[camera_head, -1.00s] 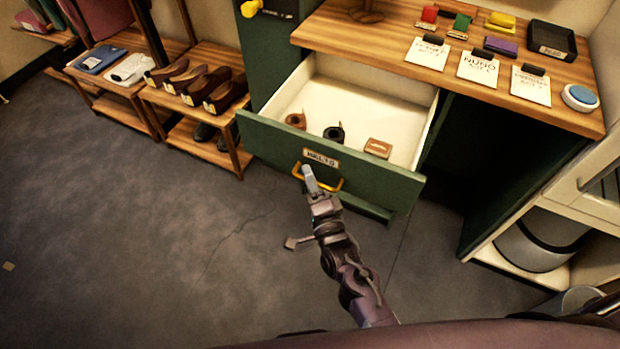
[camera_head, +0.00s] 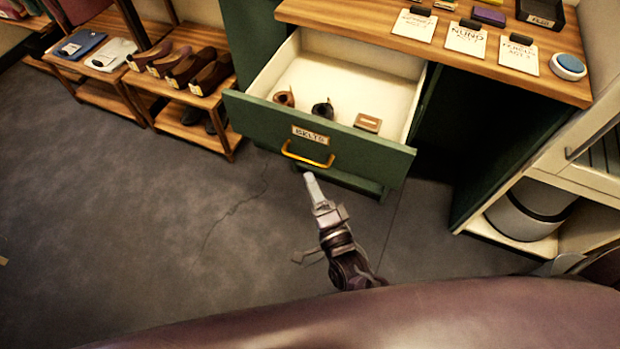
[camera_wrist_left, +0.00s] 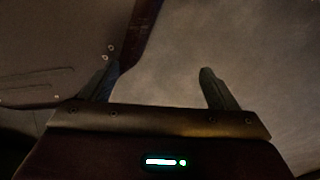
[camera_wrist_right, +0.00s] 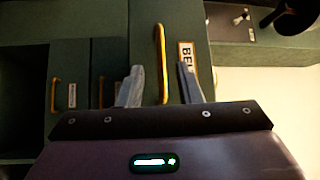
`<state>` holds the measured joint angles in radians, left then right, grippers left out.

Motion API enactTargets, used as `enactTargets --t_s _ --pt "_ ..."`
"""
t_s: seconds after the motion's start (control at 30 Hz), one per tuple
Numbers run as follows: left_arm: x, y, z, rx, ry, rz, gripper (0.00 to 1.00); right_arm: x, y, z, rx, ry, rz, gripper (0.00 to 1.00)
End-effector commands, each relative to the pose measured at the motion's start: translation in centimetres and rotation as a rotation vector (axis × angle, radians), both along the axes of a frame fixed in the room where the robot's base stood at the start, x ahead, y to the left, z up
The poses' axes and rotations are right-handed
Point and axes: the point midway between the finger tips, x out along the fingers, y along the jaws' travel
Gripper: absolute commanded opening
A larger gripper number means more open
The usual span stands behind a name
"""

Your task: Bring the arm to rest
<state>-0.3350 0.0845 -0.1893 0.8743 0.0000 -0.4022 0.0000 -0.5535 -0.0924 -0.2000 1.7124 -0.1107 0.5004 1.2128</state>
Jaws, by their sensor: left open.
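My right gripper (camera_head: 311,182) is just in front of and below the yellow handle (camera_head: 308,158) of the open green drawer (camera_head: 345,150). In the right wrist view its two fingers (camera_wrist_right: 160,84) are apart, with the handle (camera_wrist_right: 161,55) ahead of them and nothing held. My left gripper (camera_wrist_left: 158,80) shows only in the left wrist view. Its fingers are apart and empty, over dim grey floor, with a dark panel at the left.
The labelled drawer holds a brown roll (camera_head: 285,98), a black roll (camera_head: 323,109) and a tan boxy item (camera_head: 367,123). A wooden tabletop (camera_head: 390,37) with cards is above. A shoe rack (camera_head: 185,120) stands left. The floor (camera_head: 110,220) at left is clear.

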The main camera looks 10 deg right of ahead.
Motion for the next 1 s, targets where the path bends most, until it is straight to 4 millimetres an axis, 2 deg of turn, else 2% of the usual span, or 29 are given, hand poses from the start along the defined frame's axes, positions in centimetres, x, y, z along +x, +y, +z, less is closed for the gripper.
enactTargets --t_s 0.43,0.53,0.57,0.67,0.77,0.8,0.9,1.0 --pt "-1.0 0.2 -0.2 0.004 0.014 -0.002 0.82 0.0 0.0 -0.1 -0.003 0.003 0.001 0.32" --pt "-1.3 0.3 0.0 0.005 0.016 -0.002 0.82 -0.2 0.2 -1.6 -0.049 0.04 0.008 0.32" --pt "-1.3 0.3 0.2 0.005 0.016 -0.002 0.82 -0.4 0.3 -2.6 -0.079 0.065 0.013 0.32" --pt "-1.8 0.4 0.9 0.004 0.019 -0.003 0.82 -1.5 0.5 -7.5 -0.239 0.183 0.047 0.32" --pt "-2.6 0.5 1.6 0.005 0.021 -0.003 0.82 -4.2 0.1 -14.2 -0.467 0.341 0.117 0.32" --pt "-2.9 0.6 1.9 0.005 0.022 -0.004 0.82 -5.6 -0.4 -16.9 -0.564 0.405 0.156 0.32" --pt "-3.7 0.8 2.6 0.005 0.026 -0.005 0.82 -9.9 -2.1 -23.1 -0.796 0.556 0.272 0.32" --pt "-4.6 0.9 3.3 0.006 0.029 -0.006 0.82 -15.0 -4.8 -28.2 -1.013 0.697 0.418 0.32"
